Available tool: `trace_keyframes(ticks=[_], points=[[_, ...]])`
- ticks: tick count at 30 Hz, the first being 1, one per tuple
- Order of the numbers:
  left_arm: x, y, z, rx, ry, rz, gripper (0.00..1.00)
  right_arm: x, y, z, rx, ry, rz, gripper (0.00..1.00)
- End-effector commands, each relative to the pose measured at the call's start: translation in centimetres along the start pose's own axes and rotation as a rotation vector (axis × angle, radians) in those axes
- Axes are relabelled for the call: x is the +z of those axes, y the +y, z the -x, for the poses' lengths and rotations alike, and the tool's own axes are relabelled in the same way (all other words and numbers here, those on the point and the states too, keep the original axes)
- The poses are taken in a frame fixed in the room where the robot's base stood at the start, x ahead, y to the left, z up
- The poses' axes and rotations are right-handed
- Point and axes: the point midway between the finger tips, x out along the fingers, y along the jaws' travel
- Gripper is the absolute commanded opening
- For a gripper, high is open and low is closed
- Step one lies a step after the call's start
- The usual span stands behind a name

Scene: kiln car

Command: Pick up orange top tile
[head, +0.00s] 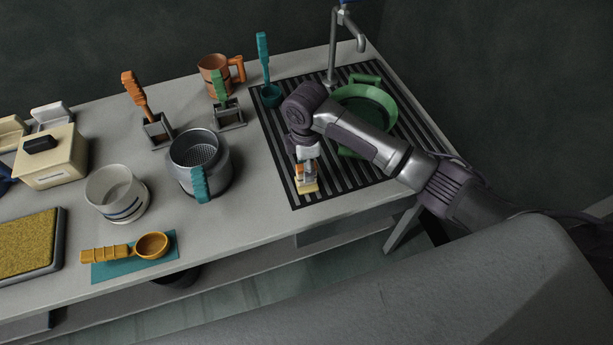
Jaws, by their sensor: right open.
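A small orange piece (300,172) shows under my right gripper, above a cream-yellow piece (307,187) at the front of the black slatted rack. It is mostly covered by the gripper, so I cannot tell its full shape or whether the fingers touch it. My right gripper (307,166) points down over these pieces and is open; its fingertips are small and partly hidden. My left gripper is not in view.
A green pan (376,96) lies on the slatted rack (285,146), partly behind my right arm. A tap (333,55) stands behind. To the left are a steel pot (190,150), an orange mug (211,83), a white pot (107,190) and an orange scoop (150,246).

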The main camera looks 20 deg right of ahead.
Motion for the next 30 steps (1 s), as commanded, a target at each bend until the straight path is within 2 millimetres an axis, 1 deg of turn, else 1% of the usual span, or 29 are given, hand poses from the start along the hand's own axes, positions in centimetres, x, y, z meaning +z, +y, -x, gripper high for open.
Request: trace_keyframes(ticks=[1,3,6,8,11,16,17,24,26,30], points=[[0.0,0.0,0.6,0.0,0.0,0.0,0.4,0.1,-0.3,-0.6,-0.005,-0.001,-0.001,0.52],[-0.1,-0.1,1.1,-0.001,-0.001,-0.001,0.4,0.1,-0.5,-1.7,-0.005,-0.002,-0.001,0.52],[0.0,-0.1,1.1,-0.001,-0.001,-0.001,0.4,0.1,-0.5,-3.2,-0.004,0.0,-0.001,0.52],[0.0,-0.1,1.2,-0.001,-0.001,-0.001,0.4,0.1,-0.5,-3.8,-0.003,-0.001,-0.001,0.52],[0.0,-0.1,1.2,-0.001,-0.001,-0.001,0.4,0.1,-0.4,-4.2,0.0,-0.001,0.0,0.52],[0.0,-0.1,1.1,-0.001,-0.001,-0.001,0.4,0.1,-0.4,-4.2,0.0,-0.001,0.001,0.52],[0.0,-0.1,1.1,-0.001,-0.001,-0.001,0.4,0.1,-0.4,-4.2,0.0,-0.001,0.0,0.5],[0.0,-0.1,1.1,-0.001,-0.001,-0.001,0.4,0.1,-0.4,-4.2,0.0,-0.001,0.0,0.1],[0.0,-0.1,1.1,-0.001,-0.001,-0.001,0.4,0.1,-0.4,-4.2,0.0,-0.001,0.0,0.0],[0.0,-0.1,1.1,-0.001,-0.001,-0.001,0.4,0.1,-0.4,-4.1,0.001,0.0,0.0,0.0]])
